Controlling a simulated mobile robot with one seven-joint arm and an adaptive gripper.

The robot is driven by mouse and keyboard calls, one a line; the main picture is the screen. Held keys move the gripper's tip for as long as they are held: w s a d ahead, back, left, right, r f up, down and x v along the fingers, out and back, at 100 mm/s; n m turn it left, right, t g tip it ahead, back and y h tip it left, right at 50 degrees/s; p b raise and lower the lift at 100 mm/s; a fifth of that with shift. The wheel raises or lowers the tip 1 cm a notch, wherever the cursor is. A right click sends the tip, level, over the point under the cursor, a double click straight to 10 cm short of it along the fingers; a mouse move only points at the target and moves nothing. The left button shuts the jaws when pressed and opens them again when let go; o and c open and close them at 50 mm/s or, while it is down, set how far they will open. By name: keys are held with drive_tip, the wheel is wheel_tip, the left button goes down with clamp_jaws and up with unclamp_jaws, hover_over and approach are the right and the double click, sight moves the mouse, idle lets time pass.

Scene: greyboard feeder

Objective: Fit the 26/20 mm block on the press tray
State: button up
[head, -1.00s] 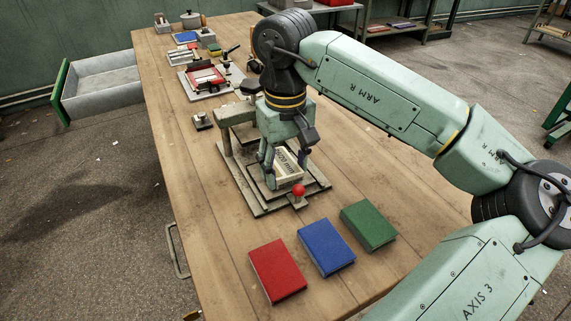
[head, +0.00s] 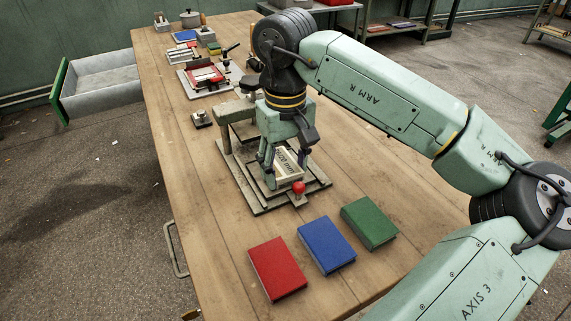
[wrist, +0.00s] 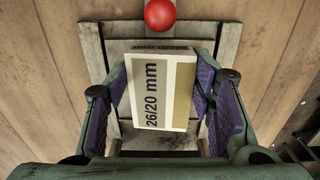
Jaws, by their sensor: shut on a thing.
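The block (wrist: 160,92) is pale, with a tan stripe and the marking "26/20 mm" in the wrist view. My gripper (wrist: 163,95) is shut on it, with a purple-lined finger on each side. In the head view the block (head: 289,162) sits between the fingers of my gripper (head: 285,158), over the press tray (head: 258,206). The tray is a stack of grey-brown plates with a red ball knob (head: 298,187) at its front. The block looks slightly tilted in the wrist view. Its underside is hidden, so I cannot tell whether it touches the tray.
Red (head: 278,268), blue (head: 326,245) and green (head: 369,223) books lie in front of the press. The press frame (head: 236,112) stands behind my gripper. A red-framed fixture (head: 205,75) is farther back. The table's left side is mostly clear.

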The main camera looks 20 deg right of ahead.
sight(285, 169)
drive_tip(key=shift+f, duration=0.1)
idle(0.5)
drive_tip(key=o, duration=1.3)
wheel_tip(285, 169, up, 12)
drive_tip(key=shift+r, duration=0.1)
